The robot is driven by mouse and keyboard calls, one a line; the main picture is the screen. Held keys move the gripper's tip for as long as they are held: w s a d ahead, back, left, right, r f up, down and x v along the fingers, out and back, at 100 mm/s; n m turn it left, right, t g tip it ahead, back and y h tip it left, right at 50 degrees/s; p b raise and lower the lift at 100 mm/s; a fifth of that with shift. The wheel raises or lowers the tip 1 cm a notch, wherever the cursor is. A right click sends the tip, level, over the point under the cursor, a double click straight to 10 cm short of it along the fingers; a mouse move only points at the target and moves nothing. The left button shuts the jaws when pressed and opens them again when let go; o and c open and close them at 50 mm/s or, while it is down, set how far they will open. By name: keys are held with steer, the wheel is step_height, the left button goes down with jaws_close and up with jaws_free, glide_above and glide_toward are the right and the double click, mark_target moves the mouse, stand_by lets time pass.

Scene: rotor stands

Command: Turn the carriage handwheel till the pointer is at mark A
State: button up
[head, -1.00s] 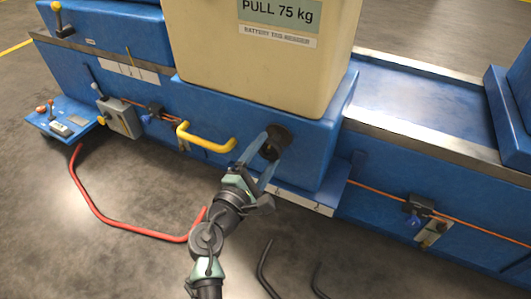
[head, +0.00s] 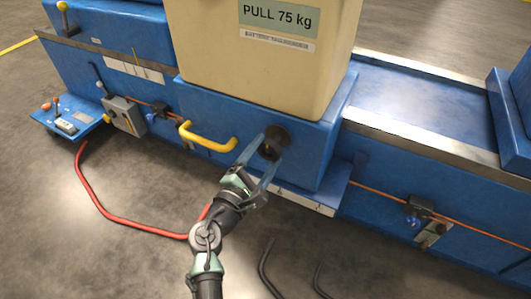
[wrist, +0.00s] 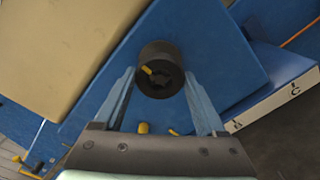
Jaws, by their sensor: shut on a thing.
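The carriage is a blue block (head: 318,142) with a cream box on it. Its black handwheel (head: 278,137) is on the front face. In the wrist view the round black wheel (wrist: 160,54) carries a small yellow mark. My gripper (head: 268,150) is shut on the handwheel, one blue finger on each side of its rim; the fingers also flank it in the wrist view (wrist: 160,82). A white scale strip (head: 300,200) runs below the carriage, and its lettered part (wrist: 270,104) shows at the right of the wrist view. I cannot make out the pointer or mark A.
A yellow handle (head: 208,140) juts out left of the wheel. A red hose (head: 120,218) lies on the floor at left. Dark curved bars (head: 266,268) are near the floor at front. A grey control box (head: 124,115) is on the bed's left side.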

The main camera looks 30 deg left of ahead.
steer(key=o, duration=1.5)
steer(key=shift+s+p, duration=0.4)
steer(key=shift+s, duration=1.4)
steer(key=shift+s+p, duration=0.35)
steer(key=shift+s, duration=2.65)
